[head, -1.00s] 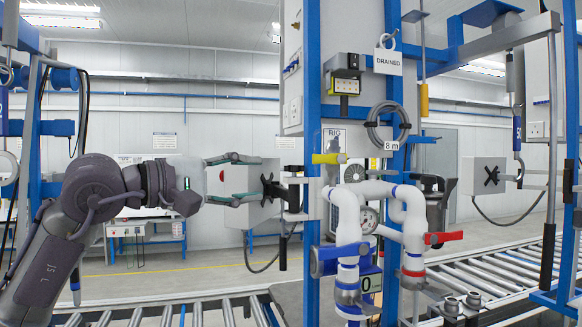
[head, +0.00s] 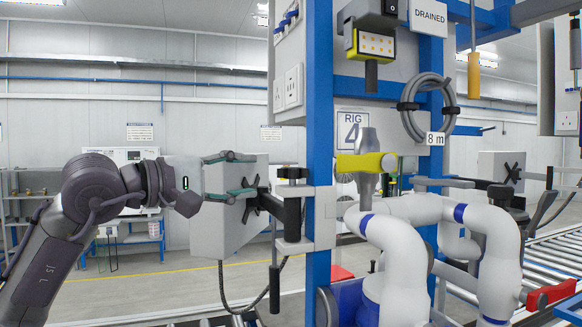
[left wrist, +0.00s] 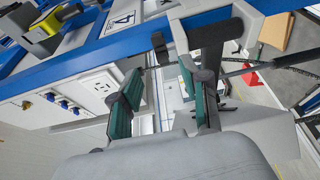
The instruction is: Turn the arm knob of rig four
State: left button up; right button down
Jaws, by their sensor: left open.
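A short arm on the post carries a grey box. A black knob (head: 293,173) sits on top of the arm's joint by the post. My left gripper (head: 256,174) is open and empty, left of the knob and apart from it, its fingers in front of the box. In the left wrist view, a small black part (left wrist: 158,46), probably the knob, shows beyond the open fingers (left wrist: 160,70). My right gripper is out of view.
The grey box (head: 235,215) hangs close behind my left fingers, with a black handle (head: 274,288) and cable below. Open floor shows at left.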

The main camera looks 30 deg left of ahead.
aim_at(280, 174)
pick_arm(q)
jog(key=p+x, duration=0.3)
jog(key=x, duration=0.7)
jog(key=shift+w+a+r+p, duration=0.1)
jog(key=shift+w+p, duration=0.05)
jog(key=shift+p, duration=0.25)
jog(key=shift+w+d, duration=0.25)
jog(key=shift+w, duration=0.2)
jog(key=shift+c, duration=0.8)
grip_shut()
